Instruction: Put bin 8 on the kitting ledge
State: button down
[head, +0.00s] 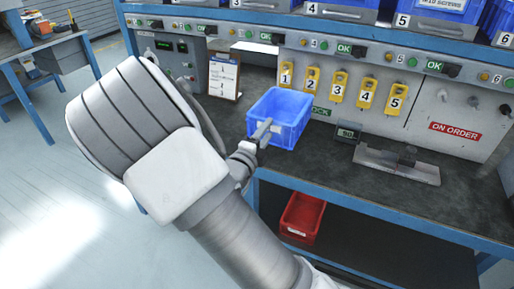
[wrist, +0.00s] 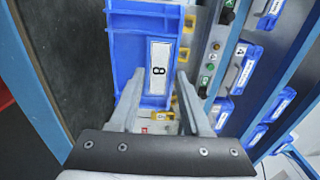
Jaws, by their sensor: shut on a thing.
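Bin 8 (head: 284,104) is an open, empty-looking blue bin at the middle of the head view, over the dark worktop (head: 345,180). I cannot tell whether it touches the worktop. In the wrist view, the bin (wrist: 127,50) fills the upper middle, and its white label shows an 8. My gripper (head: 265,131) is at the bin's near side, shut on it. In the wrist view my gripper's fingers (wrist: 160,82) flank the label, with the far part of the grip hidden. I cannot pick out the kitting ledge for certain.
Yellow numbered tags (head: 339,87) hang on the grey back panel behind the bin. A clipboard (head: 223,77) stands left of it. A small display (head: 348,131) and a grey metal fixture (head: 397,164) sit to the right. A red bin (head: 301,217) lies on the lower shelf.

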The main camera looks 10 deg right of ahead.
jog(key=w+a+f, duration=0.1)
jog(key=f, duration=0.1)
jog(key=a+f+b, duration=0.1)
jog(key=f, duration=0.1)
jog(key=w+a+f, duration=0.1)
jog(key=f, duration=0.1)
jog(key=shift+w+f+b, duration=0.2)
jog(key=shift+w+b, duration=0.15)
jog(key=shift+b, duration=0.05)
jog(key=shift+c, duration=1.8)
grip_release()
jog(key=shift+s, duration=0.1)
